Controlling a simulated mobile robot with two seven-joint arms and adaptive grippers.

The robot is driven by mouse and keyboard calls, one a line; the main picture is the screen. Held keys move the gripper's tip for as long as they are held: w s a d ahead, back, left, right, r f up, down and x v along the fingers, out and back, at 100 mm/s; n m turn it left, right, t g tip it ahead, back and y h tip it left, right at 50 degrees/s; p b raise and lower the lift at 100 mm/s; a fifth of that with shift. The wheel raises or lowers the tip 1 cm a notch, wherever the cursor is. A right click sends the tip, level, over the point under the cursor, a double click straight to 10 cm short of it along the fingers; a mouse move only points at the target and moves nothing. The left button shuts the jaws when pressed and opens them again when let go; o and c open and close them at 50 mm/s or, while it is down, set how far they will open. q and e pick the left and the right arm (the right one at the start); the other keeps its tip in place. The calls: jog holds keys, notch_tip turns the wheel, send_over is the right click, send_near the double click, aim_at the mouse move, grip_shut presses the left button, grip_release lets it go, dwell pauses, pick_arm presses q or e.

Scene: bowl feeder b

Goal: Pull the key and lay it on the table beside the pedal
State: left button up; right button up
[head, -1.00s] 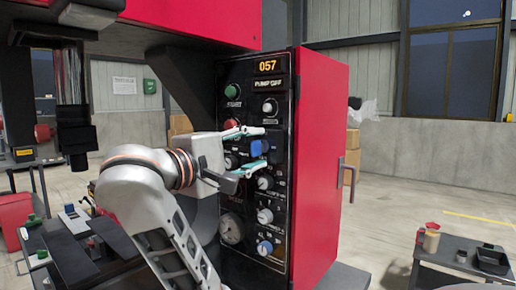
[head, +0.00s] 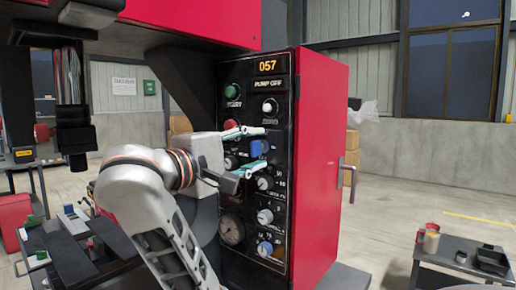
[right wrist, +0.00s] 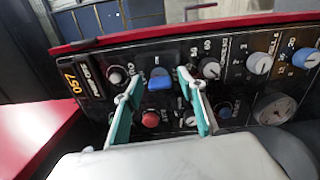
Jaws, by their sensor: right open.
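The blue key (head: 258,148) sits in the front of a black control panel (head: 235,195) on a red cabinet. In the right wrist view the key (right wrist: 159,82) stands upright against a dark plate. My right gripper (head: 261,147) is open in front of the panel, one finger above the key and one below it. In the right wrist view its teal-padded fingers (right wrist: 160,75) lie to either side of the key, with gaps showing; contact cannot be made out. My left gripper is not in view. I cannot make out a pedal.
Knobs, a red button (right wrist: 150,119) and a gauge (head: 231,229) crowd the panel around the fingers. A low table (head: 430,275) with small containers stands at right. A cluttered dark bench (head: 50,245) stands at left. Open floor lies behind.

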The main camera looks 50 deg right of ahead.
aim_at(251, 150)
dwell(0.4)
grip_shut()
jog(key=shift+s+a+b, duration=0.15)
jog(key=shift+a+b, duration=0.05)
jog(key=shift+a, duration=1.3)
jog(key=shift+s+a+b, duration=0.1)
jog(key=shift+a+b, duration=0.05)
jog(key=shift+a, duration=1.35)
